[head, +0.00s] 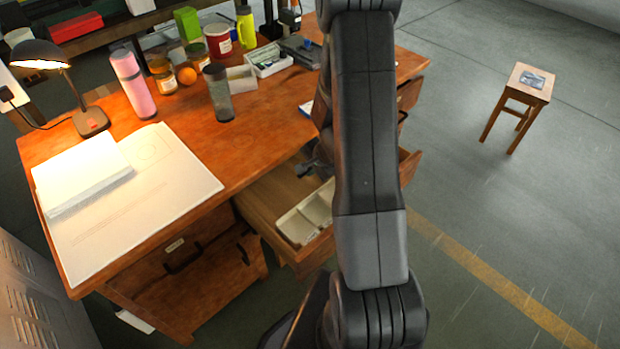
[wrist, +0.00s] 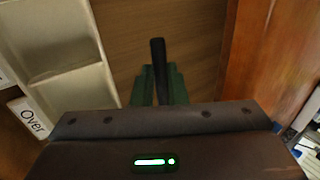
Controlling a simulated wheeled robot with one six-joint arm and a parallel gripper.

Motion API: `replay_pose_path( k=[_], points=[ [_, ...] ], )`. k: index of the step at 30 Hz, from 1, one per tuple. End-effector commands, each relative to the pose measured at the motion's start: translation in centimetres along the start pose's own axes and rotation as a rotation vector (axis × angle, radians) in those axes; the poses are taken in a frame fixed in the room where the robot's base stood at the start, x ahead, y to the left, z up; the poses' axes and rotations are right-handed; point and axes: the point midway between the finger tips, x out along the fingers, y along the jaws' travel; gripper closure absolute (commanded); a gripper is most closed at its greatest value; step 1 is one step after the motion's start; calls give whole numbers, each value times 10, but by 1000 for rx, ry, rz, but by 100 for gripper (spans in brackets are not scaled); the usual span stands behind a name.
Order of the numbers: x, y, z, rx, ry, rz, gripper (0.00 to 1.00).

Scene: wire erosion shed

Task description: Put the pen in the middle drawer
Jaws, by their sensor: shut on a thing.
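The black pen (wrist: 157,52) is held between the green fingers of my gripper (wrist: 158,82), its dark end sticking out past the tips. Around it in the wrist view is the wooden bottom of an open drawer (wrist: 118,25). In the head view this drawer (head: 262,195) is pulled out of the middle of the desk front. A pale divided tray (head: 293,226) lies in it and shows at the left of the wrist view (wrist: 62,77). My arm covers the drawer's right part. I cannot tell whether the pen touches the drawer bottom.
The wooden desk (head: 250,165) carries a lamp (head: 92,121), papers (head: 185,180), a pink bottle (head: 133,85), a dark tumbler (head: 219,95) and several jars. Another drawer (head: 409,165) stands open to the right. A stool (head: 526,88) stands on the open floor further right.

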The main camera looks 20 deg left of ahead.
Motion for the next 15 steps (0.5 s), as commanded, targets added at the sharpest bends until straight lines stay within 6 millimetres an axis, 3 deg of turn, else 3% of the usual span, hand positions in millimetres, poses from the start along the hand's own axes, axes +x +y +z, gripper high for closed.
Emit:
replay_pose_path(
  k=[6,15],
  points=[
    [28,17,0,2,-1,2,100],
    [29,17,0,0,0,1,100]
  ],
)
